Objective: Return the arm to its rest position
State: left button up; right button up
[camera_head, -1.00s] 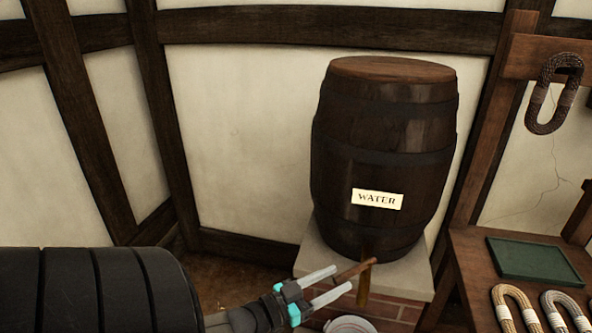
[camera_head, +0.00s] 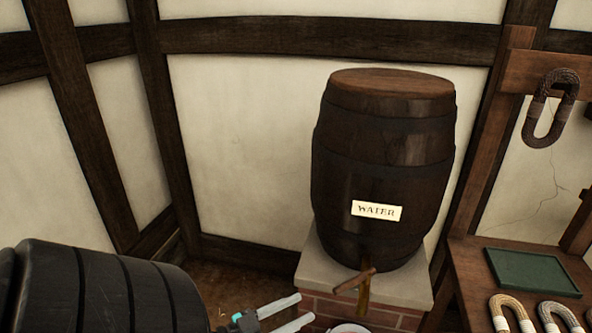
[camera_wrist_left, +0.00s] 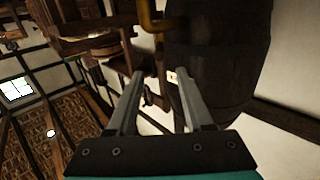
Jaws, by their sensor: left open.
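My left gripper (camera_head: 283,316) is at the bottom of the head view. Its two pale fingers are apart with nothing between them. It is to the lower left of the wooden tap (camera_head: 356,280) on the water barrel (camera_head: 385,160), with a gap to it. In the left wrist view the open fingers (camera_wrist_left: 157,75) point toward the dark barrel side (camera_wrist_left: 222,50), and a brass-coloured spout (camera_wrist_left: 160,22) shows at the top. My right gripper is not in view.
The barrel stands on a stone slab (camera_head: 312,263) over brick. A pale round vessel (camera_head: 348,328) is partly visible below the tap. At right, a wooden bench holds a green tray (camera_head: 530,272) and rope coils (camera_head: 510,312).

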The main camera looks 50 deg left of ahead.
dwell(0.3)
pick_arm(q)
jog(key=s+f+n+g+y, duration=0.1)
jog(key=s+f+g+y, duration=0.15)
jog(key=f, duration=0.75)
jog(key=s+f+g+y, duration=0.1)
jog(key=s+f+g, duration=0.25)
jog(key=f, duration=0.75)
jog(key=s+d+f+m+g, duration=0.1)
jog(key=s+d+f+g, duration=0.8)
jog(key=f, duration=0.5)
jog(key=s+d, duration=0.2)
jog(key=shift+s+d+f+m+g+p, duration=0.25)
jog(key=shift+s+d+m+g+p, duration=0.05)
jog(key=shift+s+d+m+p, duration=0.1)
